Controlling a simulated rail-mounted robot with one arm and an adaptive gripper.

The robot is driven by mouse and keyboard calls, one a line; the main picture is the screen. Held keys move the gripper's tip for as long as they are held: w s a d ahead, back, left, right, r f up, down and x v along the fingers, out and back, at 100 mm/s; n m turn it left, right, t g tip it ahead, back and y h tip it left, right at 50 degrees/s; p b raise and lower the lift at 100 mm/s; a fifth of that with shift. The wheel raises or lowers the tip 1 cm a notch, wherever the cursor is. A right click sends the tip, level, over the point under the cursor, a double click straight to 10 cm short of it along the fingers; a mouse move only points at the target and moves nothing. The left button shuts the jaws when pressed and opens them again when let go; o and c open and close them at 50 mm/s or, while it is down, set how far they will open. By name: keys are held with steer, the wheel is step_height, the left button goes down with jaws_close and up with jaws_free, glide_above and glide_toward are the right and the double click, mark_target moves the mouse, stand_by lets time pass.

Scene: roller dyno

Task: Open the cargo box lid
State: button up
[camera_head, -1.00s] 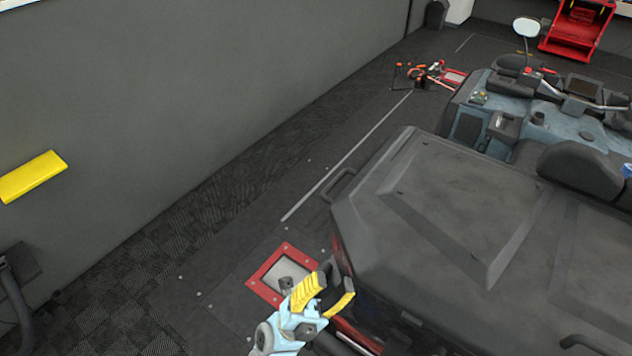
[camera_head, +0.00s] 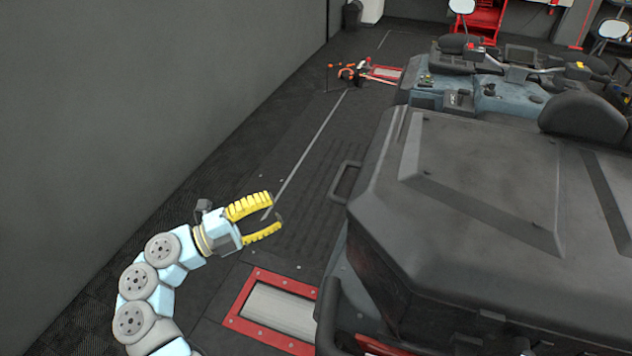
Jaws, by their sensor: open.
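The cargo box lid (camera_head: 470,180) is a large dark grey cover on the back of the vehicle, at the right of the view, and it looks closed. A black side handle (camera_head: 345,182) sticks out from the left side of the box. My gripper (camera_head: 275,213) has two yellow ribbed fingers, open and empty. It is left of the cargo box, apart from it, pointing right toward the side handle. The lower rear of the box is partly cut off by the frame's bottom edge.
A red-framed roller plate (camera_head: 275,310) lies in the floor beside the vehicle. A black tubular bar (camera_head: 328,315) stands at the vehicle's rear corner. A grey wall (camera_head: 140,90) runs along the left. Open floor lies between wall and vehicle.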

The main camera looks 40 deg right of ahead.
mark_target(339, 174)
steer(key=x, duration=0.5)
steer(key=w+x, duration=0.1)
steer(key=x, duration=0.5)
steer(key=p+x, duration=0.1)
steer(key=x, duration=0.4)
steer(key=shift+w+d+f, duration=0.1)
steer(key=shift+d+f, duration=0.1)
steer(key=shift+d, duration=0.3)
steer(key=shift+c, duration=0.2)
jaws_close()
